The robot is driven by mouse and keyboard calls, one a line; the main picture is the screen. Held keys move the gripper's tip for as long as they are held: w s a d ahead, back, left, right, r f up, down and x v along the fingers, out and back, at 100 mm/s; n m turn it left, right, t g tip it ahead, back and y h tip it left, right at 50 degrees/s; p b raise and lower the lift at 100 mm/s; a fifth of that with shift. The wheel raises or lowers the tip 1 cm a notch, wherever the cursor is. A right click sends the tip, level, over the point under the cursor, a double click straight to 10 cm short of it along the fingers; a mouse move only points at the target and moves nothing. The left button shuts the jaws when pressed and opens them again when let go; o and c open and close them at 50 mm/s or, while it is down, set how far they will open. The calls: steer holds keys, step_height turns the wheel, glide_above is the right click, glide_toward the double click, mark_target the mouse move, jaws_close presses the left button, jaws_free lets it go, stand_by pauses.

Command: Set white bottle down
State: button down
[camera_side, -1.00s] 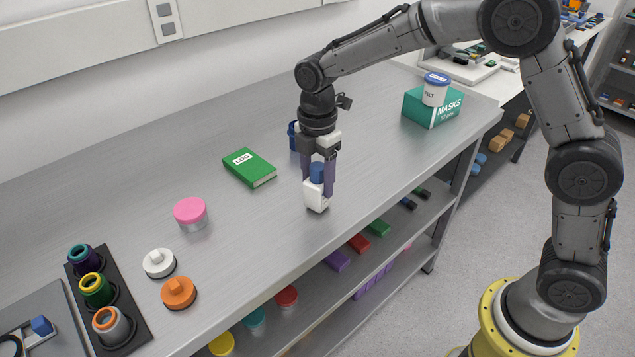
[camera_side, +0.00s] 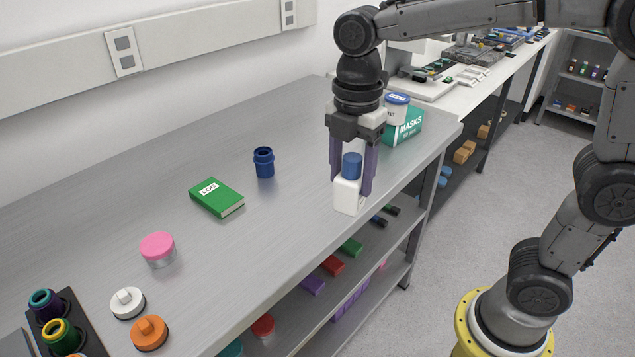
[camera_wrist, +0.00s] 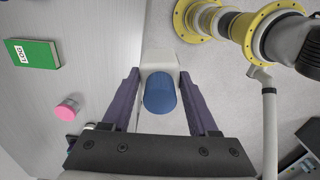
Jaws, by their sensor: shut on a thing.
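The white bottle (camera_side: 347,194) with a blue cap (camera_side: 352,165) is upright between the fingers of my gripper (camera_side: 353,188), close to the front edge of the bench. My gripper points down and is shut on the bottle. I cannot tell whether the bottle's base touches the bench top. In the wrist view the blue cap (camera_wrist: 160,92) shows between the two purple fingers, and the cap hides much of the bottle's body.
The grey bench top (camera_side: 270,220) is clear around the bottle. A dark blue open container (camera_side: 263,162), green log book (camera_side: 216,197) and pink-lidded jar (camera_side: 158,249) stand to the left. A green masks box (camera_side: 406,127) with a jar (camera_side: 396,107) is behind right.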

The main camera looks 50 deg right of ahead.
steer(key=shift+s+r, duration=0.15)
steer(key=shift+s, duration=0.2)
steer(key=shift+w+a+r+m, duration=0.15)
steer(key=shift+w+r+m, duration=0.2)
steer(key=shift+m, duration=0.65)
steer(key=w+a, duration=0.2)
steer(key=a, duration=1.1)
steer(key=shift+w+a+f, duration=1.3)
steer(key=shift+w+f, duration=0.55)
steer(key=shift+f, duration=0.4)
steer(key=shift+w+a+f, duration=1.35)
steer(key=shift+w+f, duration=0.45)
steer(key=shift+f, duration=0.45)
steer(key=shift+w+a+f, duration=1.3)
steer(key=shift+w+f, duration=0.55)
steer(key=shift+f, duration=0.4)
steer(key=shift+f, duration=0.15)
